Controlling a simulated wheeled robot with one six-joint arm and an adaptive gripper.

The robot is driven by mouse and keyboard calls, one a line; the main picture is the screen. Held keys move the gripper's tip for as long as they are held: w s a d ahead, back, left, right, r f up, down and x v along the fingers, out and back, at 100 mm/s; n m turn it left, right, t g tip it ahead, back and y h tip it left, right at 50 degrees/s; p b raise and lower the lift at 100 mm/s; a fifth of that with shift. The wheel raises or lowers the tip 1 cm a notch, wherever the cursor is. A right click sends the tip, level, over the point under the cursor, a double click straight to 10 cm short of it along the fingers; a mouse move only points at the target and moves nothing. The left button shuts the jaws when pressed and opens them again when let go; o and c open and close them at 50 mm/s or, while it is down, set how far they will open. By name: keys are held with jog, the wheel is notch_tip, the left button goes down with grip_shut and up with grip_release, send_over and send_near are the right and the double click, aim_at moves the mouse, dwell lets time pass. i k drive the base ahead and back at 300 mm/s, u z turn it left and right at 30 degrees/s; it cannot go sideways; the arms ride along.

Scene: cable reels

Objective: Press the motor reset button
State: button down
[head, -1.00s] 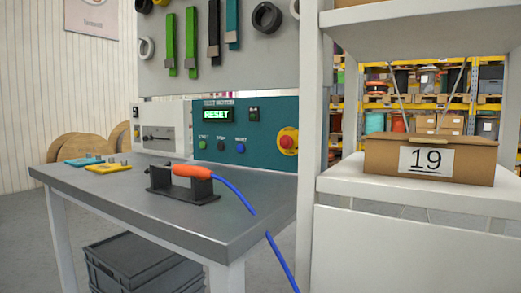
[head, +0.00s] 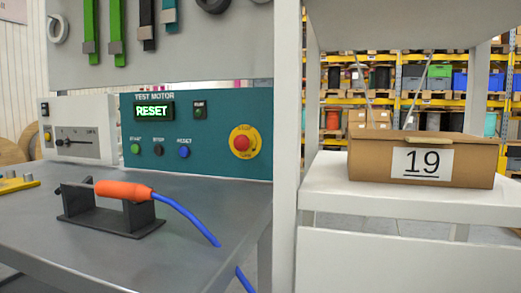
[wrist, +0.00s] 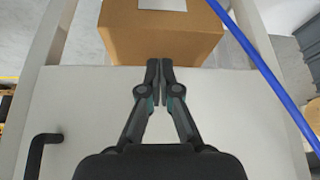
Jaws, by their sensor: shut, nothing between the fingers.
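The teal test motor panel (head: 210,165) stands at the back of the grey bench in the head view. Its display (head: 153,111) reads RESET in green. The blue reset button (head: 184,152) is at the right of a row of three, beside the black stop button (head: 158,150) and the green start button (head: 135,148). A red emergency stop (head: 241,143) on a yellow disc is further right. My gripper (wrist: 160,64) shows only in the wrist view, shut and empty, over a white surface and pointing toward a cardboard box. The panel is not in the wrist view.
An orange-handled tool (head: 122,190) with a blue cable rests in a black holder on the bench (head: 215,200). A white post (head: 286,150) stands right of the panel. A box marked 19 (head: 470,163) sits on a white shelf (head: 320,190) to the right.

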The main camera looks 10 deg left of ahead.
aim_at(183, 151)
jog(key=z, duration=0.25)
jog(key=k, duration=1.15)
jog(key=u, duration=1.1)
jog(key=i, duration=1)
jog(key=u, duration=0.05)
